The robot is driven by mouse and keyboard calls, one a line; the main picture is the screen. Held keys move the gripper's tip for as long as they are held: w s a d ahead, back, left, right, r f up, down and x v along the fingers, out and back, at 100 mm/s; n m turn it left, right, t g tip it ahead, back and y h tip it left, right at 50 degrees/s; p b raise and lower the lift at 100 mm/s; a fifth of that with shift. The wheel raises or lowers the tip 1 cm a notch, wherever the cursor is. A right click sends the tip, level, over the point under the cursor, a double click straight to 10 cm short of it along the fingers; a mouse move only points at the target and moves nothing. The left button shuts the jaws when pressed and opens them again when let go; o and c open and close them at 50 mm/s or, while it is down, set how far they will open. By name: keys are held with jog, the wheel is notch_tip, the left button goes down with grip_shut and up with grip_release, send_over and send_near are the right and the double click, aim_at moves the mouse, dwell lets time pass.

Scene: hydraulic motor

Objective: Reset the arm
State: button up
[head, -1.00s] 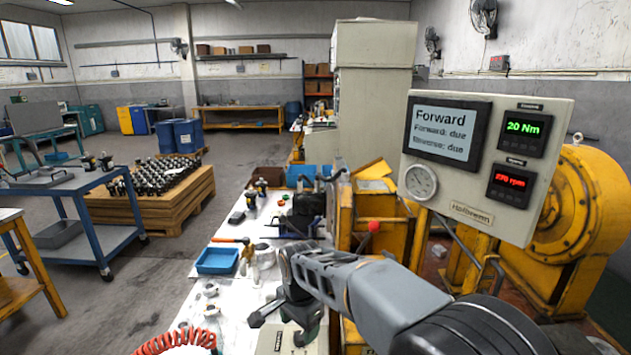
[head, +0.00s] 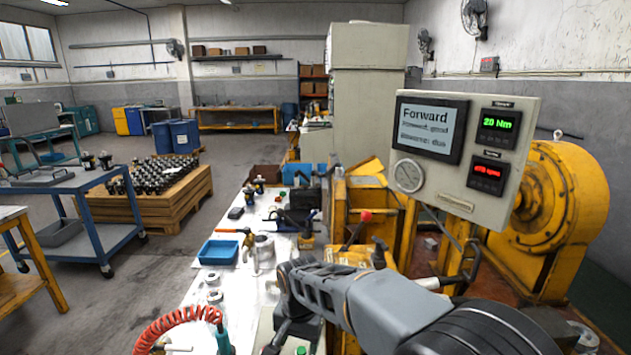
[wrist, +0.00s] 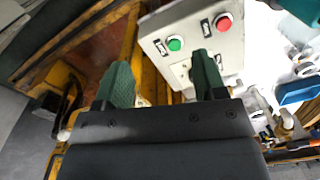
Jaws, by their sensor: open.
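My arm reaches in from the lower right of the head view, its end over the white bench (head: 225,290). My gripper (wrist: 161,60) is open and empty; its two green fingers point at a pale control box (wrist: 190,68) in the wrist view. That box carries a green button (wrist: 175,43) and a red button (wrist: 224,21). I cannot tell whether a finger touches it. In the head view the gripper's fingers are mostly hidden at the bottom edge. The display (head: 430,128) reads "Forward", with a forward line that looks like "good" and a reverse line "due".
The yellow machine (head: 560,210) and its instrument panel (head: 470,155) stand right of the bench. A blue cart (head: 75,205) and a loaded pallet (head: 160,205) stand left, with open floor between.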

jog(key=s+d+r+n+t+p, duration=0.1)
jog(key=s+d+r, duration=0.4)
jog(key=d, duration=0.5)
jog(key=s+d+r+n+t+p, duration=0.2)
jog(key=s+d+r+p, duration=0.2)
jog(key=s+d, duration=0.3)
jog(key=d+r, duration=0.1)
jog(key=d, duration=0.2)
jog(key=shift+a, duration=0.1)
dwell(3.6)
